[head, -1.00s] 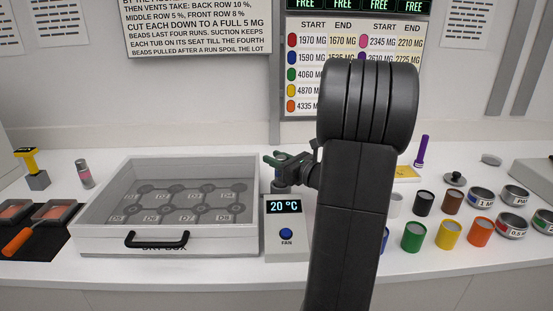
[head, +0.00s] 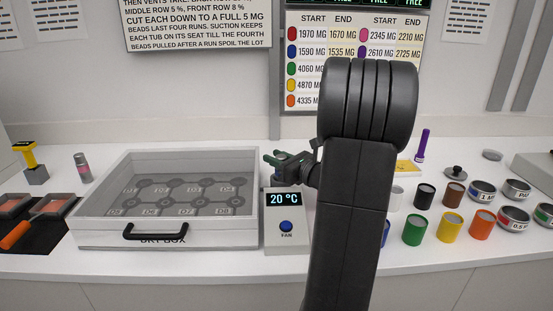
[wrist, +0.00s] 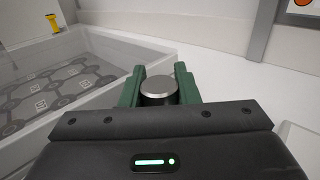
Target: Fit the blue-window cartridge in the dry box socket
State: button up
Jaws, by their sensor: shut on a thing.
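My gripper (wrist: 160,82) is shut on a dark cylinder with a flat silver top (wrist: 159,86), which looks like a cartridge. In the head view my gripper (head: 276,161) is just behind the fan unit (head: 286,231), at the right side of the dry box (head: 100,232). The socket is hidden there, and I cannot tell whether the cylinder is seated in it or above it. A grey cartridge with a pink window (head: 83,168) stands left of the box.
The dry box is open on top, with numbered seats on its floor and a black handle (head: 156,231). Several paint jars, such as the green one (head: 412,229), and labelled tins stand at the right. A yellow-topped tool (head: 27,155) stands at the far left.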

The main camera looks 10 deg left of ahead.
jog(key=shift+s+f, duration=0.1)
jog(key=shift+f, duration=0.3)
jog(key=o, duration=1.1)
jog(key=shift+f, duration=0.15)
notch_tip(320, 180, up, 11)
jog(key=p, duration=0.1)
jog(key=shift+p, duration=0.35)
jog(key=shift+f, duration=0.1)
notch_tip(320, 180, down, 9)
jog(key=shift+f+b, duration=0.15)
jog(key=shift+b, duration=0.6)
